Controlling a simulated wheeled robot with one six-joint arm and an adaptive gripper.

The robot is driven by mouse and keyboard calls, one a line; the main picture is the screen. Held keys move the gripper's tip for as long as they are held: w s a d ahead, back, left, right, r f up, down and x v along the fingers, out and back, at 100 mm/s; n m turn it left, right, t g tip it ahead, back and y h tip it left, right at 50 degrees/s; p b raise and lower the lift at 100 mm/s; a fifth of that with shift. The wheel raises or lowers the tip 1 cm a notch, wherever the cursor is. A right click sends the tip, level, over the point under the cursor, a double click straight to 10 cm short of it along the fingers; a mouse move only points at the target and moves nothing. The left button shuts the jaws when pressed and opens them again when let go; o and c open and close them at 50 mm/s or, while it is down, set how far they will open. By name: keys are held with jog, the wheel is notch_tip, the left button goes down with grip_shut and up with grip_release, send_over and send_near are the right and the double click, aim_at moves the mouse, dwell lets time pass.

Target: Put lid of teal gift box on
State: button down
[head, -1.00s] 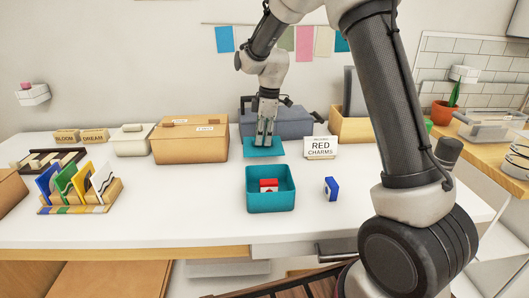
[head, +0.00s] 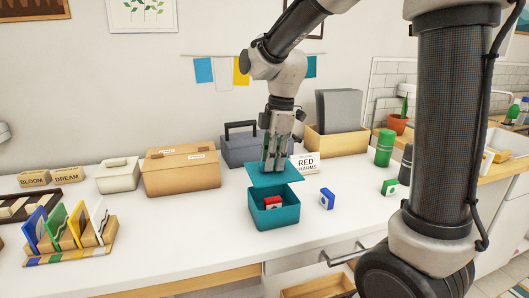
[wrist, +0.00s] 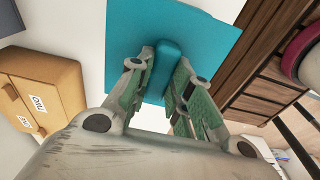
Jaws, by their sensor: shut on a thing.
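The teal gift box (head: 277,217) stands open on the white table in the head view, with a red and white block (head: 272,202) inside. Its flat teal lid (head: 258,177) is in my gripper (head: 273,169), just behind and above the box. In the wrist view, my gripper (wrist: 161,92) is shut on the bar-shaped handle of the lid (wrist: 190,30). The lid looks roughly level.
A blue block (head: 327,199) and a green block (head: 390,187) lie right of the box. The "RED CHARMS" sign (head: 306,164) stands behind. A brown carton (head: 180,175) and a card rack (head: 70,250) are to the left. The table front before the box is clear.

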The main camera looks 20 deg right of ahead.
aim_at(275, 172)
jog(key=shift+s+d+f, duration=0.1)
jog(key=shift+s, duration=0.1)
jog(key=shift+f, duration=3.2)
jog(key=shift+f, duration=0.3)
dwell(0.6)
jog(key=c, duration=0.7)
grip_release()
jog(key=shift+c, duration=0.2)
jog(key=shift+r, duration=3.5)
